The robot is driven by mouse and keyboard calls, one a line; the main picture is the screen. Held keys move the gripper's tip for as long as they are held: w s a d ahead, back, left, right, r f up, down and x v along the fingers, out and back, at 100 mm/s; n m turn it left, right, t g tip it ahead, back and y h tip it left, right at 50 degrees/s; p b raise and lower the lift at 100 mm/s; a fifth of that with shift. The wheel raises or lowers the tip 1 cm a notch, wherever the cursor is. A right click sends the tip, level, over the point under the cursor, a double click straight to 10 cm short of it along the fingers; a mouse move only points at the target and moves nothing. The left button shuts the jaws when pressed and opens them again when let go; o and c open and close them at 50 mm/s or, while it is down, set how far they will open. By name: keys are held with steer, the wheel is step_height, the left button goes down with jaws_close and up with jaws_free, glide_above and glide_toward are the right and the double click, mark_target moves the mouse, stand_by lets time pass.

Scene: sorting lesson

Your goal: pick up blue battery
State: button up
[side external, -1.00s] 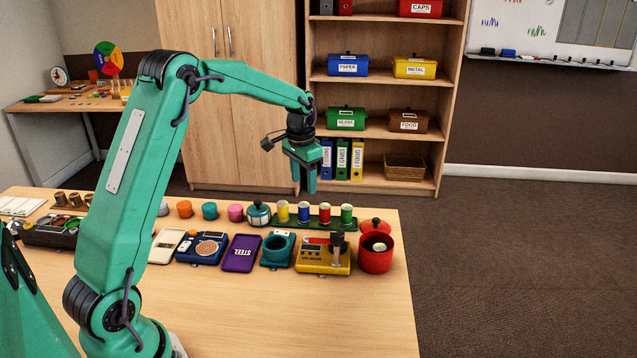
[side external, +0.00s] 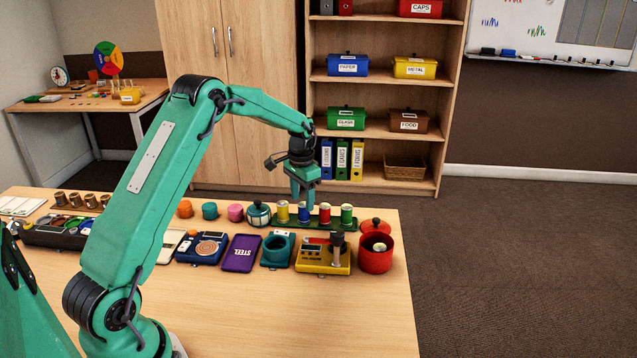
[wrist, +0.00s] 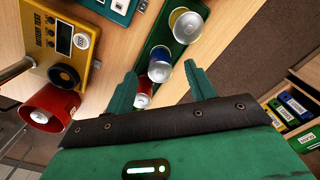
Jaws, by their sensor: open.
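The blue battery (side external: 304,215) stands upright in a green rack (side external: 345,228) on the table, between a yellow battery (side external: 283,212) and a red battery (side external: 325,214). A green battery (side external: 347,215) stands at the right end. My gripper (side external: 303,203) is open and points down just over the blue battery. In the wrist view, the blue battery's silver top (wrist: 160,62) shows near the gap between the fingertips (wrist: 162,70), and the red one lies closer to the jaw base. I cannot tell whether the fingers touch any battery.
A teal-and-white pot (side external: 258,214) stands left of the rack. In front are a yellow battery tester (side external: 313,262), a teal holder (side external: 276,251), a purple steel tray (side external: 241,254) and a red pot (side external: 375,256). The table's front is clear.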

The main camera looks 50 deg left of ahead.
mark_target(304, 203)
steer(key=shift+w+f, duration=0.15)
steer(key=shift+f, duration=2.5)
steer(key=c, duration=1.1)
steer(key=shift+r, duration=0.25)
steer(key=shift+r, duration=0.6)
steer(key=r, duration=0.1)
steer(key=d+r, duration=0.1)
steer(key=r, duration=0.1)
steer(key=shift+r, duration=0.1)
steer(key=d+r, duration=0.2)
steer(key=d, duration=0.1)
steer(key=s+d+r, duration=0.1)
steer(key=d+r, duration=0.1)
steer(key=d, duration=0.2)
steer(key=s+d+r, duration=0.1)
steer(key=d+r, duration=0.1)
steer(key=d, duration=0.1)
steer(key=shift+d+r, duration=0.1)
steer(key=shift+d, duration=0.15)
